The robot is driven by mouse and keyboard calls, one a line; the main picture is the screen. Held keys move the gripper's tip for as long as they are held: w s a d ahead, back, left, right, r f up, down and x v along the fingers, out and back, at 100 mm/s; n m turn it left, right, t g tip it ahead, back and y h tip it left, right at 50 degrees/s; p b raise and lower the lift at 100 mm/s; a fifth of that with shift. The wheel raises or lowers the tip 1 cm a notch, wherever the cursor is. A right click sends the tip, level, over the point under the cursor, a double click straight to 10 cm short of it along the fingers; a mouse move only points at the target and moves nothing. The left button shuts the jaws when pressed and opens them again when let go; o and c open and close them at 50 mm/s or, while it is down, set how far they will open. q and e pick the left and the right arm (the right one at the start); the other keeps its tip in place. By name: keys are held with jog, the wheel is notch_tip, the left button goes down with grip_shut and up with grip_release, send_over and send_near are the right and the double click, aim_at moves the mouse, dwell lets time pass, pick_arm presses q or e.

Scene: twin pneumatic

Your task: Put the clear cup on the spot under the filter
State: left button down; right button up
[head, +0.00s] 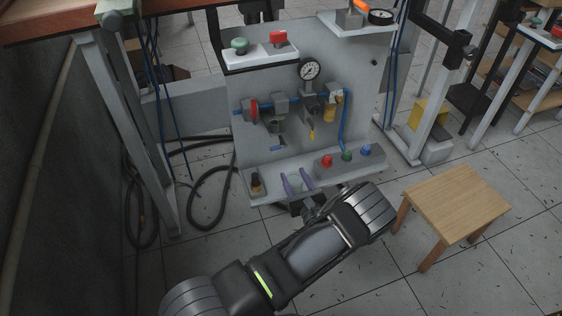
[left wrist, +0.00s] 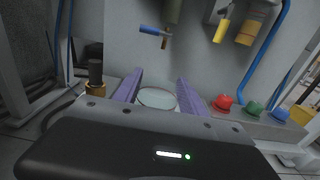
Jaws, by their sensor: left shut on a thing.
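My left gripper (head: 296,181) reaches up to the panel's low ledge, with its two purple fingers over it. In the left wrist view the fingers (left wrist: 158,92) are shut on the clear cup (left wrist: 157,98), a pale see-through round shape between them. In the head view the cup is too faint to make out. The filter (head: 277,127) hangs on the panel above and slightly left of the fingers. Its lower end shows in the left wrist view (left wrist: 173,12), with a blue lever beside a brown drain. The spot under the filter cannot be made out. My right gripper is not in view.
The ledge (head: 276,195) carries a black-topped brass piece (head: 257,185) on the left and red (head: 327,161), green (head: 346,155) and blue (head: 365,150) knobs on the right. A yellow-bowled unit (head: 330,107) hangs above. A wooden stool (head: 455,200) stands right.

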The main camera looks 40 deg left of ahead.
pick_arm(q)
jog(key=b+x, duration=0.3)
jog(key=x, duration=0.7)
jog(key=shift+w+a+f, duration=0.2)
jog(key=shift+w+a, duration=0.05)
jog(key=shift+a, duration=0.1)
jog(key=shift+w+a+r, duration=0.15)
jog(key=shift+w+a, duration=0.1)
jog(key=shift+a, duration=0.1)
jog(key=shift+w+a, duration=0.15)
jog(key=shift+a, duration=0.1)
jog(key=shift+w+a+b, duration=0.3)
jog(key=shift+a+b, duration=0.2)
jog(key=shift+b, duration=0.1)
notch_tip(320, 180, down, 4)
jog(key=shift+d+r+b, duration=0.15)
jog(key=shift+r+b, duration=0.05)
jog(key=shift+b, duration=0.8)
jog(key=shift+r, duration=0.1)
